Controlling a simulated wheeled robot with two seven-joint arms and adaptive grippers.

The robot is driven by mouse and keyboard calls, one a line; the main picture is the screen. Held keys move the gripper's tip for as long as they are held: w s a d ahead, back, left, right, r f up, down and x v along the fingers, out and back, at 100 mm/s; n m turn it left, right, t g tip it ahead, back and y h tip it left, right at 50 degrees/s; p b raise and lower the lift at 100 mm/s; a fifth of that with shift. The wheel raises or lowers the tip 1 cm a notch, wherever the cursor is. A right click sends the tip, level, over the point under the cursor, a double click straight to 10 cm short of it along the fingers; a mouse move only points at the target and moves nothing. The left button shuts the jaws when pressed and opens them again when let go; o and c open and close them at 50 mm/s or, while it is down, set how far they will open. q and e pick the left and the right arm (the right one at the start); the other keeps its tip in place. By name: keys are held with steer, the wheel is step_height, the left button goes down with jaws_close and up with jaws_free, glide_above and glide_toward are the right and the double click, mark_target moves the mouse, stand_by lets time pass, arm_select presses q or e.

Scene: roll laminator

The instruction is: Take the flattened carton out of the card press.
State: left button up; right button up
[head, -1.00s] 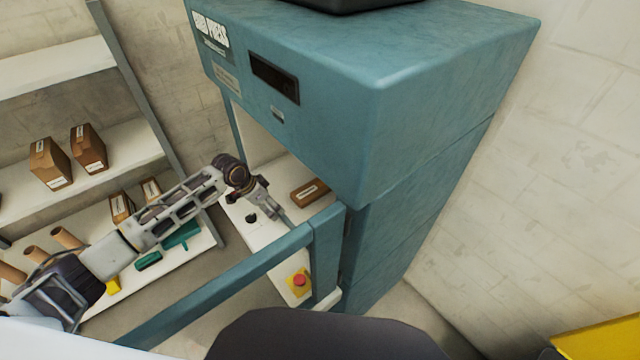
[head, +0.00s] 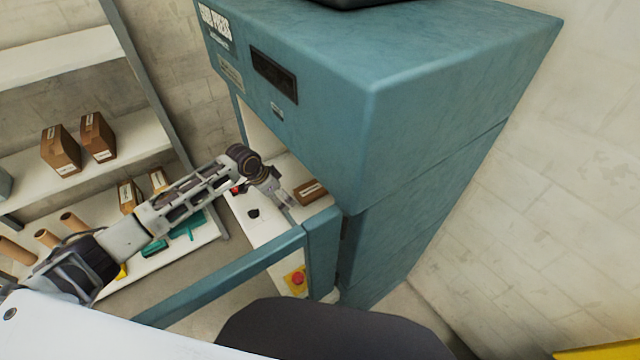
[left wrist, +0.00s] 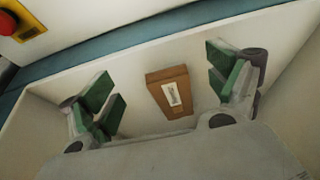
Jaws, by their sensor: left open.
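The card press (head: 440,100) is a tall teal cabinet with an open white chamber and a teal door frame swung out at its front. The flattened carton (head: 311,191), brown with a white label, lies on the chamber's white floor. My left gripper (head: 285,200) reaches into the chamber, just left of the carton. In the left wrist view the carton (left wrist: 170,92) lies between and beyond the open green-padded fingers (left wrist: 165,88), apart from both. My right gripper is not in view.
A red stop button on a yellow plate (head: 296,280) sits below the chamber opening. Shelves (head: 75,150) with brown boxes and cardboard tubes stand at the left. A wall is at the right.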

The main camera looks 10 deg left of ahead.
arm_select(q)
steer(key=shift+w+d+r+p, duration=0.1)
steer(key=shift+w+d+p, duration=0.2)
steer(key=shift+w+d, duration=1.55)
glide_above(316, 187)
steer(key=s+a, duration=0.2)
steer(key=shift+w+d+p, duration=0.1)
steer(key=shift+w+p, duration=0.1)
steer(key=shift+p, duration=0.1)
steer(key=shift+f, duration=0.2)
steer(key=shift+x, duration=2.4)
steer(key=shift+c, duration=0.5)
steer(key=c, duration=1)
steer(key=shift+r, duration=0.2)
